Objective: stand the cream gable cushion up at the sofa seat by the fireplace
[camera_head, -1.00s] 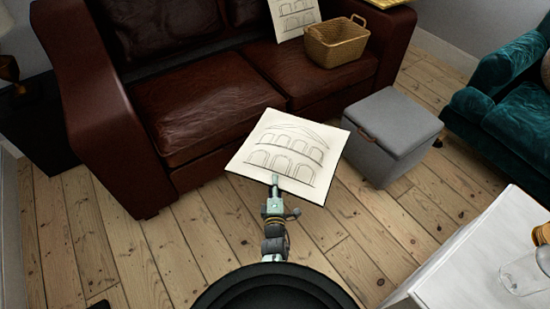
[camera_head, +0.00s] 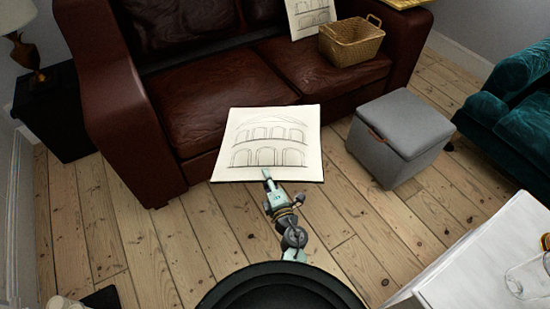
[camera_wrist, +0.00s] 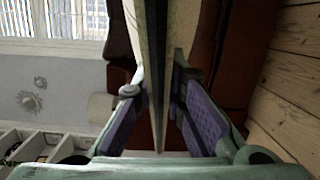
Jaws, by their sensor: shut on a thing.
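The cream cushion (camera_head: 266,143) is a thin square with gabled, arched building line drawings on its face. It is held in front of the brown leather sofa (camera_head: 225,95), covering part of the seat's front edge. My gripper (camera_head: 267,180) is shut on its near edge. In the wrist view, the cushion (camera_wrist: 154,60) shows edge-on between my gripper's two purple-padded fingers (camera_wrist: 158,105). A similar cream panel (camera_head: 310,17) with arch drawings leans against the sofa back. I see no fireplace in these views.
A wicker basket (camera_head: 351,42) stands on the sofa's right seat. A grey storage stool (camera_head: 398,135) is right of the cushion. A teal armchair (camera_head: 510,105) and white table (camera_head: 480,265) are at right. A black side table (camera_head: 62,118) with a lamp is left. Floorboards between are clear.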

